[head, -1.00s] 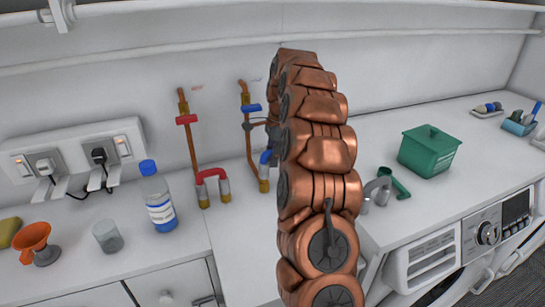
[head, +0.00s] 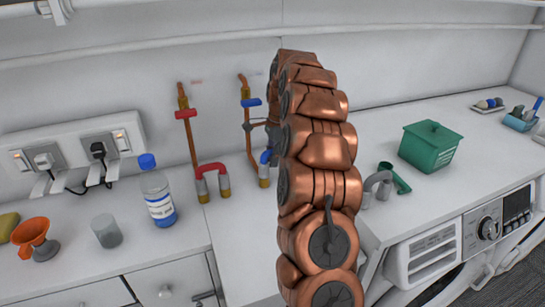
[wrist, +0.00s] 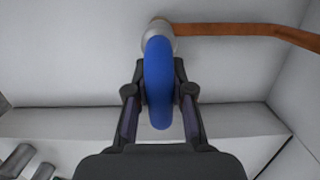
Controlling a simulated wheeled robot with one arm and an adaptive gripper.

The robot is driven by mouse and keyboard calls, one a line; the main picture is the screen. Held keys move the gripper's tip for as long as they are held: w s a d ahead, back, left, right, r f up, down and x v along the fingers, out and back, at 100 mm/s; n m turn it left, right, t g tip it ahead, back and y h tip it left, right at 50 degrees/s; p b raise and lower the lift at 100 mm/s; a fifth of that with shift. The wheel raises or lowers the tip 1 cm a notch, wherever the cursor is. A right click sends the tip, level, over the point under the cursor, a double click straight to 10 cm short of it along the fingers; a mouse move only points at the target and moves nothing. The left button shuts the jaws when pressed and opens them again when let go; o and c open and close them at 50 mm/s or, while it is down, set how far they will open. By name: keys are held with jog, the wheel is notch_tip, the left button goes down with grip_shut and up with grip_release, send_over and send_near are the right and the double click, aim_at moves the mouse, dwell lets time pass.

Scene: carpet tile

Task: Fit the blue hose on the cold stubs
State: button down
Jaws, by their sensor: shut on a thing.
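The blue hose (wrist: 158,88) is between the two dark fingers of my gripper (wrist: 160,68) in the wrist view, and the gripper is shut on it. The hose's far end meets a silver collar (wrist: 159,31) beside a copper pipe; I cannot tell how far it is seated. In the head view, a bit of the blue hose (head: 265,157) shows left of my arm, just above a brass cold stub (head: 264,181) with a grey collar. The blue-handled tap (head: 251,102) is above it. My arm hides the gripper's grip and the other cold stub.
A red hose (head: 211,168) bridges two stubs on the left, below a red-handled tap (head: 185,114).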

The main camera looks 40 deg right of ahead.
jog(key=c, duration=0.9)
grip_release()
jog(key=shift+c, duration=0.2)
jog(key=shift+r, duration=0.15)
jog(key=r, duration=0.4)
jog(key=d+r, duration=0.1)
jog(key=r, duration=0.1)
jog(key=shift+s+r, duration=0.1)
jog(key=shift+r, duration=0.45)
